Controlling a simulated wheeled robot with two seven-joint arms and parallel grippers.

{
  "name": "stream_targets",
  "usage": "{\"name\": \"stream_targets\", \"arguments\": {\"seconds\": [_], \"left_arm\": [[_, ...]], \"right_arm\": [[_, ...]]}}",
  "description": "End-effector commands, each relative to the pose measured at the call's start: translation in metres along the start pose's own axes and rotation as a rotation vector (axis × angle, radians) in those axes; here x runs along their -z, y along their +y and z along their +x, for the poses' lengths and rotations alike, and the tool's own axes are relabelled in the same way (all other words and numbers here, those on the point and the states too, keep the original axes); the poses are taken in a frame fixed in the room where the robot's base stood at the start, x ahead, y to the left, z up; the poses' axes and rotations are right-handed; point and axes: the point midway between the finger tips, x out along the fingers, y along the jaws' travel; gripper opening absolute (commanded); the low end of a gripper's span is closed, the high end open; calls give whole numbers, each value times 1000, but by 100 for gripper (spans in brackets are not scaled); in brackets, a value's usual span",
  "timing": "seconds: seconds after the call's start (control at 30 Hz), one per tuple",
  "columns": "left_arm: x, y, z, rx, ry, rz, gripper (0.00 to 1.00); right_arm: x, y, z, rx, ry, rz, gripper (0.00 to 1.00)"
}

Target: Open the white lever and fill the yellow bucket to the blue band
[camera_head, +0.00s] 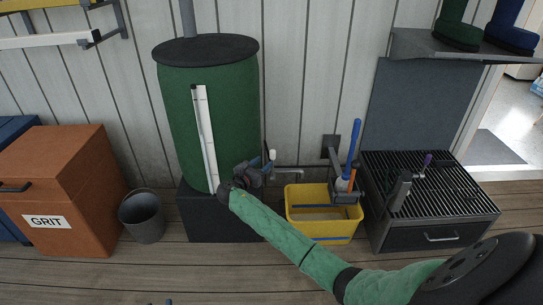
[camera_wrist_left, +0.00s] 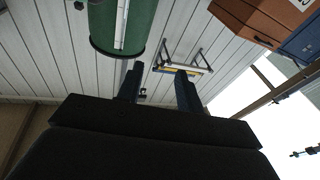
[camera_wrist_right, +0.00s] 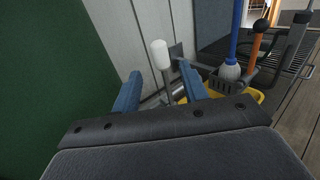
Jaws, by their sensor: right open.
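The green water butt (camera_head: 222,120) stands on a dark block. Its tap spout (camera_head: 288,173) sticks out to the right above the yellow bucket (camera_head: 345,228). The white lever (camera_head: 272,154) stands upright at the tap. In the right wrist view, the lever's white knob (camera_wrist_right: 160,54) shows just beyond and between my fingertips. My right gripper (camera_wrist_right: 160,82) is open around the lever's line; I cannot tell if it touches. A blue band shows low on the bucket's front; any water level inside is unclear. My left gripper (camera_wrist_left: 158,80) is open and empty, away from the butt.
A blue-handled brush (camera_head: 354,145) and an orange-handled tool stand in a caddy at the bucket's right side. A grill-topped cabinet (camera_head: 440,238) stands further right. A grey pail (camera_head: 143,217) and an orange grit box (camera_head: 85,210) stand left of the butt.

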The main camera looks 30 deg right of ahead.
Motion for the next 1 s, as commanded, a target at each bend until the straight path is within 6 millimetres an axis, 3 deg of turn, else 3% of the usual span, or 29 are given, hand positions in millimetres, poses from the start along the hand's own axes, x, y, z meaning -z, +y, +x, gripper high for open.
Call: {"name": "stream_targets", "arguments": {"seconds": [0.6, 0.8, 1.0], "left_arm": [[90, 6, 11, -18, 290, 27, 36], [106, 7, 10, -21, 341, 31, 36], [110, 7, 10, -22, 352, 32, 36]], "right_arm": [[0, 0, 63, 1, 1, 4, 44], [0, 0, 74, 0, 1, 3, 44], [0, 0, 76, 0, 1, 4, 44]]}}
